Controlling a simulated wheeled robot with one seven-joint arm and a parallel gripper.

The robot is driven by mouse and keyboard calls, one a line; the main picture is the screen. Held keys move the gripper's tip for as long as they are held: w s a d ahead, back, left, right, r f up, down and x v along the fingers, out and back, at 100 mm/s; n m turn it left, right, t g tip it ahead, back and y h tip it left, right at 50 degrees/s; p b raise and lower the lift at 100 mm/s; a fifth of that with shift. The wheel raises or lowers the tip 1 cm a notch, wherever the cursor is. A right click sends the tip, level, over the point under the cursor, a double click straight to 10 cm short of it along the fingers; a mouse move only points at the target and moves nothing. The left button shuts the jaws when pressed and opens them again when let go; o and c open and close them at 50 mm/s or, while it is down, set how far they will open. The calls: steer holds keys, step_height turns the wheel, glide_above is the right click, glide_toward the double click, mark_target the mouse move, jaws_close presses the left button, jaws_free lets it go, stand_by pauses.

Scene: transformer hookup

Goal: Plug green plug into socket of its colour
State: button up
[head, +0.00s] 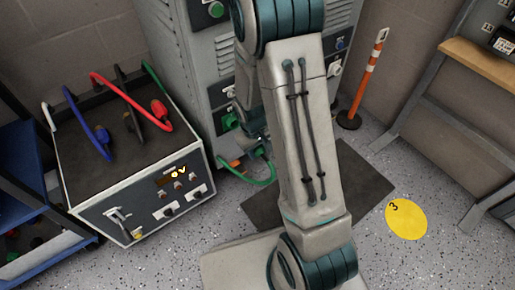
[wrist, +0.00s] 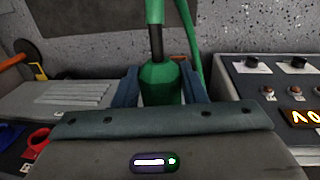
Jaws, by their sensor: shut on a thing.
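My gripper (wrist: 160,90) is shut on the green plug (wrist: 162,78), with one blue finger on each side of it. The green cable (wrist: 155,12) leaves the plug through a dark neck. In the head view my gripper (head: 257,138) is close to the grey cabinet's front, partly hidden by my arm. A green socket (head: 229,119) shows on the cabinet just left of my gripper. The green cable (head: 264,176) hangs in a loop below it. The plug's front end is hidden, so I cannot tell whether it touches the socket.
A transformer box (head: 143,208) with a lit display and white, blue, black, red and green cables stands at left. Red (wrist: 36,142) and blue parts show at left in the wrist view. An orange post (head: 367,80) stands right of the cabinet. A yellow floor disc (head: 406,222) lies at right.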

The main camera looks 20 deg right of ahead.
steer(key=shift+w+a+p, duration=0.15)
steer(key=shift+w+a, duration=0.15)
steer(key=shift+w, duration=0.65)
steer(key=shift+w+a+p, duration=0.1)
steer(key=shift+w+a, duration=0.2)
steer(key=shift+w, duration=0.6)
steer(key=shift+w+a+p, duration=0.15)
steer(key=shift+w+a, duration=0.15)
steer(key=shift+w, duration=0.65)
steer(key=shift+w+a, duration=0.25)
steer(key=shift+w, duration=0.55)
steer(key=shift+w+a, duration=0.25)
steer(key=shift+w, duration=0.55)
steer(key=o, duration=1.2)
steer(key=shift+r+p, duration=0.15)
steer(key=shift+p, duration=0.2)
steer(key=r+p, duration=0.1)
steer(key=r, duration=0.1)
steer(key=r+p, duration=0.2)
steer(key=a+r+p, duration=0.1)
steer(key=r+p, duration=0.1)
steer(key=shift+s+r, duration=0.15)
steer(key=shift+r, duration=0.25)
